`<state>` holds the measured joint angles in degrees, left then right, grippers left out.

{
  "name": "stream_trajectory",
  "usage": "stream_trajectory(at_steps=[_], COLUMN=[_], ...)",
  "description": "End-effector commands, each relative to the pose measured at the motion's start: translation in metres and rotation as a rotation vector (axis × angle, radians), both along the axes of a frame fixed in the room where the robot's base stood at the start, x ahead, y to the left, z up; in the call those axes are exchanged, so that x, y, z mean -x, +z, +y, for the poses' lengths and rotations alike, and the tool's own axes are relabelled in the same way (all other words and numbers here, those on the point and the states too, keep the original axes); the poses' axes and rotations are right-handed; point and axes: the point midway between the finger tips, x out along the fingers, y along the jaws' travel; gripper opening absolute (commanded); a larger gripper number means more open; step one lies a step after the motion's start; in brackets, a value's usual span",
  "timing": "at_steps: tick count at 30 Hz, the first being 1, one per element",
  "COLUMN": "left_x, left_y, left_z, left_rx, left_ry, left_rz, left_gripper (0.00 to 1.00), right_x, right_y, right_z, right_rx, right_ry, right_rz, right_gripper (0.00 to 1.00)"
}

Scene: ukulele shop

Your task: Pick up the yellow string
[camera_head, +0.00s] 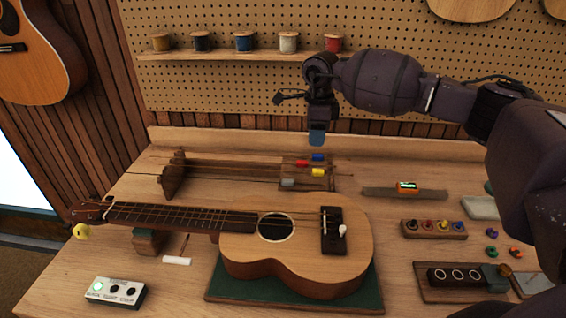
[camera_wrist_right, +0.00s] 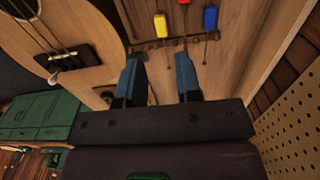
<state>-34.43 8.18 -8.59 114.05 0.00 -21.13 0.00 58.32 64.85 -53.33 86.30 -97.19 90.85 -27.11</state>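The yellow string's tag (camera_head: 318,172) shows at the right end of a wooden string rack (camera_head: 173,175), among blue, red and grey tags. Thin strings run left from the tags across the rack. My right gripper (camera_head: 317,140) points down above and behind the rack's tag end. In the wrist view its blue fingers (camera_wrist_right: 158,62) are apart with nothing held between them. My left gripper is not in view.
A ukulele (camera_head: 300,248) lies on a green mat (camera_head: 350,300) in front of the rack. A tuner (camera_head: 407,187) on a strip and a peg block (camera_head: 434,229) sit to the right. A shelf (camera_head: 215,54) with spools is on the pegboard behind.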

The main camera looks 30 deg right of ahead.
Motion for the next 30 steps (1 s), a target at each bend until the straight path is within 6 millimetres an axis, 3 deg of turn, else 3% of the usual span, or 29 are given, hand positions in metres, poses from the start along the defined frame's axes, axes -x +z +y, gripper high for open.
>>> stream_trajectory(at_steps=[5, 13, 20, 30], left_x=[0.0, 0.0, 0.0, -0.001], left_y=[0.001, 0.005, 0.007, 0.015], left_z=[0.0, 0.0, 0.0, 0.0], left_rx=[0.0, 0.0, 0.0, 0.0], left_ry=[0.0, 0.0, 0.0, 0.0], left_rz=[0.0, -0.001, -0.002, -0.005], left_gripper=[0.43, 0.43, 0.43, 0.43], right_x=[0.0, 0.0, 0.0, 0.0], right_y=[-0.013, -0.049, -0.063, -0.104], right_z=[0.0, 0.0, -0.001, -0.002], right_rx=[-0.002, -0.002, 0.0, -0.001], right_ry=[0.0, 0.0, -0.001, -0.001], right_rz=[0.003, 0.003, 0.002, 0.002], right_gripper=[0.32, 0.32, 0.32, 0.32])
